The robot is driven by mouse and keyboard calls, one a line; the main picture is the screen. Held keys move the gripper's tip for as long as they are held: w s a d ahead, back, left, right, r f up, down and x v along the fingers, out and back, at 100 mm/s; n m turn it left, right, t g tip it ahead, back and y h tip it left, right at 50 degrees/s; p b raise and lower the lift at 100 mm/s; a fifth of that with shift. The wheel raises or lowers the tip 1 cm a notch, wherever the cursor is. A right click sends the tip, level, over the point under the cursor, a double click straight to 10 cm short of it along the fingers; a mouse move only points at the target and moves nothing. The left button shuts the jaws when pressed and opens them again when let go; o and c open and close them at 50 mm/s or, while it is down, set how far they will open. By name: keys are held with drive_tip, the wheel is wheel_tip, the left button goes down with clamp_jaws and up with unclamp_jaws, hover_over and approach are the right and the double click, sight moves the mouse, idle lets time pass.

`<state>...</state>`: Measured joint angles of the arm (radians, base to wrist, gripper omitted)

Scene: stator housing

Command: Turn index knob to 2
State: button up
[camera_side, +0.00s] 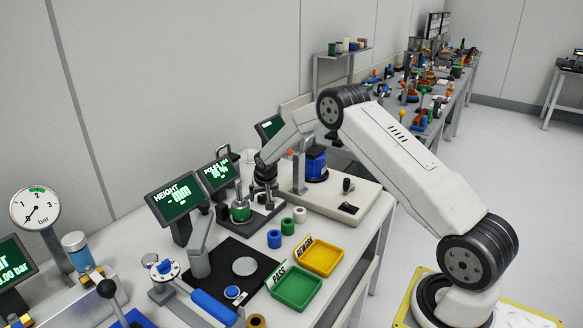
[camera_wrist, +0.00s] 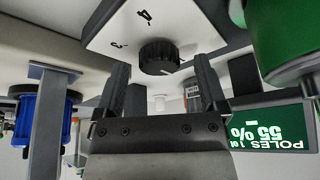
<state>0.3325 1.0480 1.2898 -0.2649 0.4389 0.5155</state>
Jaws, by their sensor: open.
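The index knob (camera_wrist: 158,57) is black and ribbed, with a short white mark on its lower right. It sits on a white plate (camera_wrist: 105,30) with dark dash-and-digit marks, which look turned over and are hard to read. My gripper (camera_wrist: 161,74) is open and empty. Its two dark fingers stand apart, to the left and right below the knob, and I see no contact. In the side view my gripper (camera_side: 264,170) is over the small dark fixture by the back screens. The knob cannot be made out there.
A green part (camera_wrist: 290,45) and the POLES screen (camera_wrist: 265,128) are close on the right. A blue part (camera_wrist: 42,115) and a grey post (camera_wrist: 50,125) are on the left. Green and yellow trays (camera_side: 297,305) (camera_side: 342,260) lie in front on the bench.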

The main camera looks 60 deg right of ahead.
drive_tip(key=shift+f, duration=0.1)
clamp_jaws()
idle(0.3)
drive_tip(key=shift+m+g, duration=0.3)
drive_tip(key=shift+m, duration=0.3)
drive_tip(key=shift+w+m+g+h, duration=0.1)
drive_tip(key=shift+m+g+h, duration=0.25)
drive_tip(key=shift+m, duration=0.95)
drive_tip(key=shift+w+m+g+h, duration=0.1)
drive_tip(key=shift+m+g+h, duration=0.45)
drive_tip(key=shift+m, duration=1.35)
drive_tip(key=shift+a, duration=0.1)
unclamp_jaws()
